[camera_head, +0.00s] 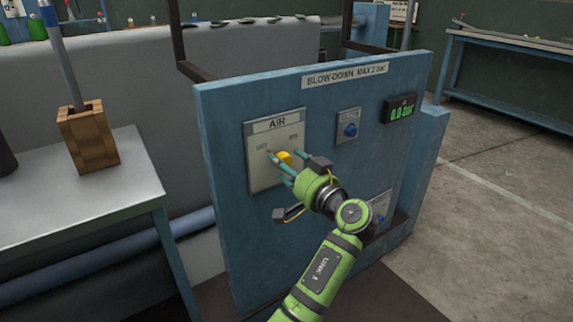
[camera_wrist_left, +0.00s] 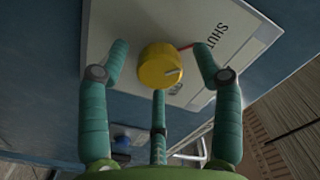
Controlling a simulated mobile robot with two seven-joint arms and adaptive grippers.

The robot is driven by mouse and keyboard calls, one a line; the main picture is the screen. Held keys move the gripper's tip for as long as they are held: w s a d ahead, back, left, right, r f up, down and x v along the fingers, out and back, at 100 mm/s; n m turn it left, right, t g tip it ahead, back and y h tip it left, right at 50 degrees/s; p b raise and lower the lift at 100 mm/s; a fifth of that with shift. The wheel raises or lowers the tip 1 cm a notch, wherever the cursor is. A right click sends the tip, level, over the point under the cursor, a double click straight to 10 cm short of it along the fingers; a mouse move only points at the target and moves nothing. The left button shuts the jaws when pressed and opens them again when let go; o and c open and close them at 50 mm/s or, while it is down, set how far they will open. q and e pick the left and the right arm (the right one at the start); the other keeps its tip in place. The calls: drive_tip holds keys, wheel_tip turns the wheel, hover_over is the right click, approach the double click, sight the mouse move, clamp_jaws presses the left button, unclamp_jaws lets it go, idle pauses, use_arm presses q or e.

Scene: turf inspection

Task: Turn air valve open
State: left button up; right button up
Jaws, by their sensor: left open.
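The air valve is a yellow round knob (camera_head: 284,158) on a pale plate (camera_head: 262,178) marked AIR, on the blue panel (camera_head: 230,240). My left gripper (camera_head: 280,166) is in front of the plate at the knob. Its teal fingers (camera_wrist_left: 158,72) are spread open around the knob, with visible gaps on both sides. In the head view the fingers partly hide the knob. My right gripper is not in view.
A digital display (camera_head: 401,109) reads 0.0 bar. A small plate with a blue button (camera_head: 351,130) is right of the AIR plate. A metal table (camera_head: 60,215) with a wooden block (camera_head: 88,138) stands at left. Open concrete floor (camera_head: 500,210) lies at right.

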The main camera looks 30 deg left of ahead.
use_arm(q)
drive_tip(key=shift+w+a, duration=0.25)
drive_tip(key=shift+a, duration=0.35)
drive_tip(key=c, duration=1.2)
drive_tip(key=shift+o, duration=0.2)
